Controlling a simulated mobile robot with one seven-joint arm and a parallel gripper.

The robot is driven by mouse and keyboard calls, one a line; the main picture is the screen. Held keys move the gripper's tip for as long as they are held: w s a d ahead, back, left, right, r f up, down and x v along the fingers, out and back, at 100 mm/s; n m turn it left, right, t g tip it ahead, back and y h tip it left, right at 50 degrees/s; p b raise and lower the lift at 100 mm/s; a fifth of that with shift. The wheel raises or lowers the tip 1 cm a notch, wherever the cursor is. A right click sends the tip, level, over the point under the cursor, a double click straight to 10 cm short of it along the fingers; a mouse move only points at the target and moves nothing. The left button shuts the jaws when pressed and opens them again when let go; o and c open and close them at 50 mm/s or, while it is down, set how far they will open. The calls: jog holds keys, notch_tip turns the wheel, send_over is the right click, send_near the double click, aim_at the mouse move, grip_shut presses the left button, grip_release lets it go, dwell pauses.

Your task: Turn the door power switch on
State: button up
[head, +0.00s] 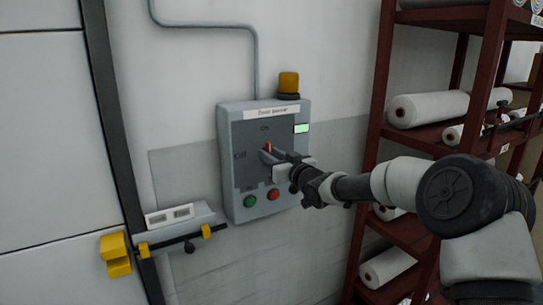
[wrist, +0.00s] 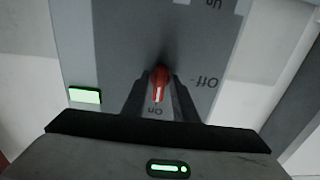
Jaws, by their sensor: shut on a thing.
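The grey door power box (head: 228,130) is on the wall, with "On" marked at the top of its face and "Off" at the left. Its red switch knob (head: 268,147) shows between my fingers. My gripper (head: 268,154) reaches in from the right and is shut on the knob. In the wrist view, which shows the panel upside down, the red knob (wrist: 160,82) sits between the two dark fingertips. Its white mark points down toward "On". A green indicator (head: 301,128) on the box is lit. My fingers hide part of the knob.
A green button (head: 250,201) and a red button (head: 273,195) sit low on the box, below my gripper. An amber lamp (head: 288,83) is on top. A dark red rack (head: 382,90) with white rolls stands at the right. A yellow-and-black latch bar (head: 180,240) is at lower left.

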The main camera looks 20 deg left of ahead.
jog(key=shift+f, duration=0.1)
jog(key=o, duration=0.7)
jog(key=shift+o, duration=0.2)
jog(key=b+v, duration=0.1)
jog(key=v, duration=1.6)
jog(key=shift+s, duration=0.25)
jog(key=shift+d, duration=0.2)
